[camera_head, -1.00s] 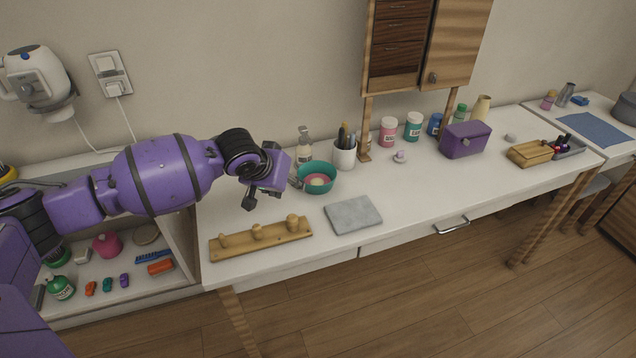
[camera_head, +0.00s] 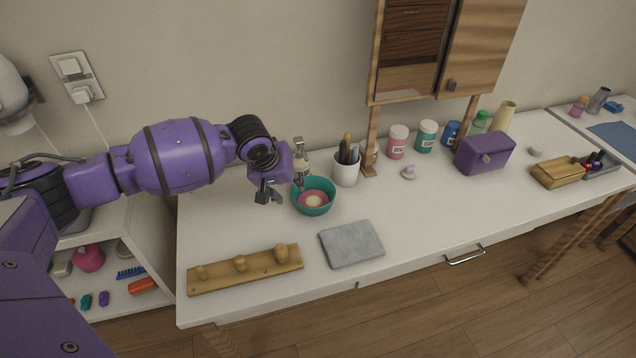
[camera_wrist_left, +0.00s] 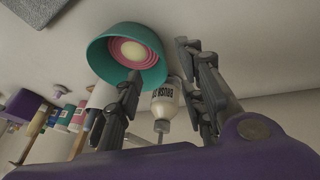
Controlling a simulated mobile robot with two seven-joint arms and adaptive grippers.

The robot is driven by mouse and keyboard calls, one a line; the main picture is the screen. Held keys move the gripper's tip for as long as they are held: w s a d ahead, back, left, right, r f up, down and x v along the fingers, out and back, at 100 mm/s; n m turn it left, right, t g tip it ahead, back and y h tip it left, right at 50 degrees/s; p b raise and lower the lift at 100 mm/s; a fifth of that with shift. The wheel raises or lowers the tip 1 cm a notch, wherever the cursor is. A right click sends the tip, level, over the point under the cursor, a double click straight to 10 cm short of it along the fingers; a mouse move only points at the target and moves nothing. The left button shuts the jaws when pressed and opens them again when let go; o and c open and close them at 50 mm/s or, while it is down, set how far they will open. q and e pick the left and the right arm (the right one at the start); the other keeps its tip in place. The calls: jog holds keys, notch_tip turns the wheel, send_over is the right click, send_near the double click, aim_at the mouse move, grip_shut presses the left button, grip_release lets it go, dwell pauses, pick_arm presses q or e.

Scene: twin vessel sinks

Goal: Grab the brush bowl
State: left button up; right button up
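The brush bowl (camera_head: 313,210) is a teal bowl with a pink inside and a pale round thing in it. It stands upright on the white table. My left gripper (camera_head: 271,194) is open and empty just left of the bowl, pointing down. In the left wrist view the bowl (camera_wrist_left: 98,62) shows upper left, and one finger of the left gripper (camera_wrist_left: 158,60) overlaps its rim; I cannot tell if they touch. The other finger is clear of the bowl. My right gripper is not in view.
A labelled bottle (camera_wrist_left: 165,103) stands close behind the bowl. A white cup of tools (camera_head: 346,172) is at its right. A grey slab (camera_head: 351,244) and a wooden peg rack (camera_head: 245,268) lie in front. The table right of the slab is clear.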

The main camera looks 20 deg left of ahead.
aim_at(301, 197)
pick_arm(q)
jog(key=x, duration=0.3)
jog(key=shift+w+d, duration=0.1)
jog(key=shift+d, duration=0.15)
jog(key=x, duration=0.2)
jog(key=shift+w+f, duration=0.25)
jog(key=shift+w, duration=0.05)
jog(key=shift+r, duration=0.1)
grip_shut()
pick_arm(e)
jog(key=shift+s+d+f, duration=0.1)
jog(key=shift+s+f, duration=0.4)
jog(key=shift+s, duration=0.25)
